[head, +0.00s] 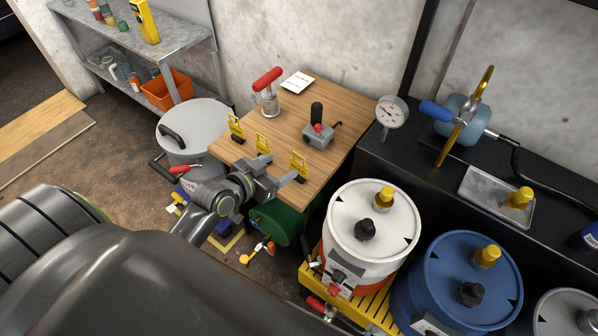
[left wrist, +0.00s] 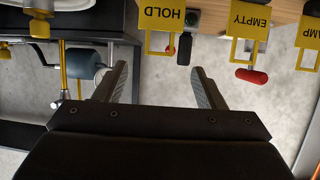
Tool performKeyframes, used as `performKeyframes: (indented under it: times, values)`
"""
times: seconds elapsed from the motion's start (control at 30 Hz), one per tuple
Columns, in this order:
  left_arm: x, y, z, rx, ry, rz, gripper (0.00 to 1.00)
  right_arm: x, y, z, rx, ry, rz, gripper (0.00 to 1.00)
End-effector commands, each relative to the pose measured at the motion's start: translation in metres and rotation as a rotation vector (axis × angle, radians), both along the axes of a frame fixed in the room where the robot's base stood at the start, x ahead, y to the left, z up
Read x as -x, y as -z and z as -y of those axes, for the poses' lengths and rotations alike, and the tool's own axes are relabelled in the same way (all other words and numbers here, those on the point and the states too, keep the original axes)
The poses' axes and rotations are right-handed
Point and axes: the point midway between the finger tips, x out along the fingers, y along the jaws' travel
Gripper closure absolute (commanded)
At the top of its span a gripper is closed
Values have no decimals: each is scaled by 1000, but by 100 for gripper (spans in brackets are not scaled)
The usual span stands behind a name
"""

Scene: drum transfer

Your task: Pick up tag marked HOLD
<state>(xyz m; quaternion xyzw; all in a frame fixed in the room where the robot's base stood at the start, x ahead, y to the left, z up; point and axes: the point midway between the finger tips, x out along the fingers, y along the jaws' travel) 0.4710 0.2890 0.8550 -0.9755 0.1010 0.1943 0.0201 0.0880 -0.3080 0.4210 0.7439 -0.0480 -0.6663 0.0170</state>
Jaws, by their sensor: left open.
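The yellow tag marked HOLD (left wrist: 172,18) shows upside down at the top of the left wrist view, ahead of my open fingers and apart from them. In the head view it appears to be the rightmost yellow tag (head: 299,162), standing in a dark base near the front edge of the wooden table (head: 335,158). My left gripper (head: 277,173) is open and empty, just left of and below that tag. Its two fingers also show in the left wrist view (left wrist: 162,82). My right gripper is in neither view.
An EMPTY tag (left wrist: 249,18) and a third yellow tag (left wrist: 308,42) stand alongside. Behind are a red-handled tool (head: 267,88) and a black-knobbed device (head: 318,128). A green drum (head: 278,222) is below; a white drum (head: 373,225) stands to the right.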

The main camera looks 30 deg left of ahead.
Motion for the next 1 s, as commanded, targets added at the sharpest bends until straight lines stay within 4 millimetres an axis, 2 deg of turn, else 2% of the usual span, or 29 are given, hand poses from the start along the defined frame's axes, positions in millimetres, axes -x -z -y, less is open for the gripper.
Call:
performKeyframes:
  times: [0.1,0.23,0.57,0.8,1.0]
  values:
    - [-22,8,5,3,-1,0,36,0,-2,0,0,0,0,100]
    - [-39,15,8,1,0,1,36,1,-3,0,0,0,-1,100]
    - [-57,23,12,1,0,0,36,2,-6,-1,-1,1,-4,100]
    - [-85,32,19,2,-1,0,36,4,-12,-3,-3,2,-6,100]
    - [-98,39,22,-1,-2,-1,36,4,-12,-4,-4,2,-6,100]
